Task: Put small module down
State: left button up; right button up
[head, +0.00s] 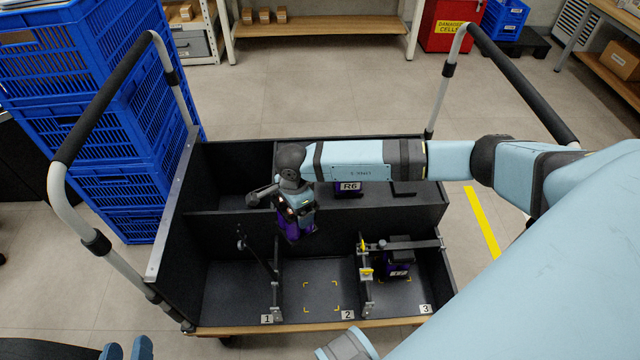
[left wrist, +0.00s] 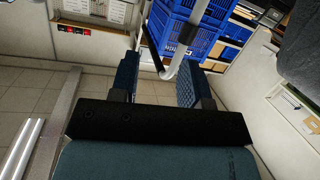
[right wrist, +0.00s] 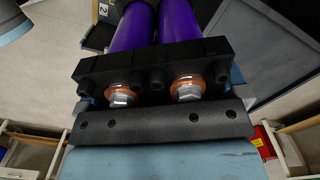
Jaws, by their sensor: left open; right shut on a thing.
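My right gripper (head: 299,206) is shut on the small module (head: 292,226), which has purple cells. The gripper holds it over the black cart, near the divider behind bays 1 and 2. In the right wrist view the small module (right wrist: 150,65) shows a black cap with two bolted copper terminals; its lower end is hidden. My left gripper (head: 127,351) is at the bottom left edge of the head view, outside the cart. In the left wrist view the left gripper (left wrist: 158,85) is open and empty.
Bay 2 (head: 318,300) is empty, with yellow corner marks. Bay 1 (head: 232,290) has a bare floor. Bay 3 holds a purple module (head: 397,262) under a clamp bar. A module labelled R6 (head: 349,188) sits in the rear row. Upright clamps stand between bays. Blue crates (head: 110,130) stand left.

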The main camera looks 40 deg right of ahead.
jog(key=s+f+m+p, duration=0.4)
jog(key=s+f+m, duration=0.2)
jog(key=s+f, duration=0.35)
pick_arm(q)
jog(key=s+a+f+g+y+b, duration=0.2)
jog(key=a+f+g, duration=0.1)
jog(key=f, duration=0.2)
jog(key=w+d+r+t+h+b, duration=0.2)
jog(key=d+r+t+h+b, duration=0.3)
jog(key=r+b, duration=0.4)
notch_tip(320, 180, down, 6)
jog(key=m+g+b, duration=0.1)
jog(key=g+b, duration=0.1)
jog(key=b, duration=0.3)
jog(key=shift+w+d+b, duration=0.15)
jog(key=shift+d+b, duration=0.25)
jog(key=shift+d, duration=0.05)
pick_arm(e)
notch_tip(320, 180, down, 20)
jog(key=shift+s+d, duration=0.35)
pick_arm(q)
jog(key=shift+f, duration=0.2)
pick_arm(e)
jog(key=shift+f, duration=0.1)
jog(key=o, duration=1.5)
jog(key=shift+s, duration=0.1)
